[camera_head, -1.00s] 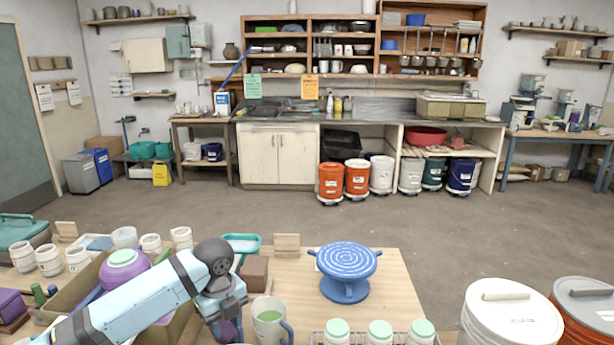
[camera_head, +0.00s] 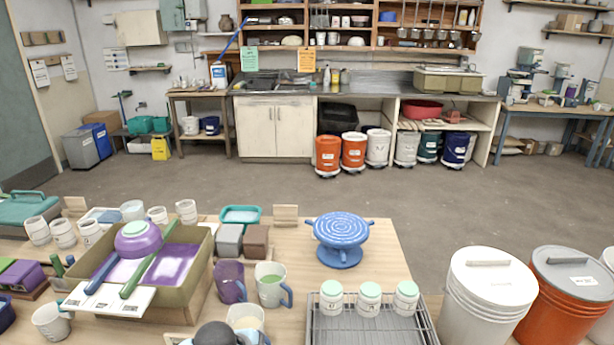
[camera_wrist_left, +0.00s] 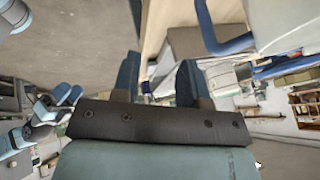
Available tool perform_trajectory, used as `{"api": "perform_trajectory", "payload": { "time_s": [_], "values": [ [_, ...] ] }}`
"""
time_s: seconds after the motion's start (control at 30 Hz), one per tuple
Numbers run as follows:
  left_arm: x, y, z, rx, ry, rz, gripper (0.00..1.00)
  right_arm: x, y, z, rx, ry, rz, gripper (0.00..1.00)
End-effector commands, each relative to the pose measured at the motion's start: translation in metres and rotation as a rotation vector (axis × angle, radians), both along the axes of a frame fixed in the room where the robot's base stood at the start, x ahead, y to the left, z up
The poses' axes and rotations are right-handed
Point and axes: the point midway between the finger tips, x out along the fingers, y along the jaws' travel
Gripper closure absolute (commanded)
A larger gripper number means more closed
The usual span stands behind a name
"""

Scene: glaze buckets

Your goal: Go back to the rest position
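My left gripper (camera_wrist_left: 158,75) shows in the left wrist view as two blue fingers with a clear gap between them and nothing held. The wrist view is tilted, with the floor at the left and shelves at the right. In the head view only a dark rounded joint of my left arm (camera_head: 215,335) shows at the bottom edge; the gripper itself is out of that frame. A purple mug (camera_head: 229,282) and a pale mug with green inside (camera_head: 270,285) stand just beyond the joint. My right gripper is in neither view.
A tan basin (camera_head: 190,290) holds a purple bowl (camera_head: 138,240) and tools. A blue banding wheel (camera_head: 341,235) and a wire rack (camera_head: 335,333) with lidded jars stand to the right. White (camera_head: 488,292) and orange (camera_head: 566,300) buckets are at lower right. Open floor lies beyond.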

Motion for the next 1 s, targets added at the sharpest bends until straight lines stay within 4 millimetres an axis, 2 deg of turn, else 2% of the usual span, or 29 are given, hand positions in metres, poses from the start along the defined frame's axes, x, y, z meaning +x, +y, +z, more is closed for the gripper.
{"api": "perform_trajectory", "payload": {
  "time_s": [0.03,0.17,0.27,0.5,0.7,0.83,1.0],
  "values": [
    [-0.016,-0.003,-0.005,-0.062,0.009,0.088,0.6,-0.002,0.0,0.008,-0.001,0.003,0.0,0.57],
    [-0.046,0.0,-0.018,-0.214,0.007,0.328,0.6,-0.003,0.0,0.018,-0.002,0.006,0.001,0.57],
    [-0.071,0.01,-0.026,-0.322,0.007,0.514,0.6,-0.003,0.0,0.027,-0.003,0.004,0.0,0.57],
    [-0.144,0.055,-0.034,-0.537,-0.017,0.918,0.6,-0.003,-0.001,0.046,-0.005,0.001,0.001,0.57],
    [-0.194,0.09,-0.032,-0.641,-0.054,1.115,0.6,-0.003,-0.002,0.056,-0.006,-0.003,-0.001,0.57],
    [-0.209,0.1,-0.03,-0.668,-0.067,1.163,0.6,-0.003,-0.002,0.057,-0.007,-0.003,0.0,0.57],
    [-0.21,0.102,-0.03,-0.676,-0.073,1.173,0.6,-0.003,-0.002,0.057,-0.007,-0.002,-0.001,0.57]
  ]
}}
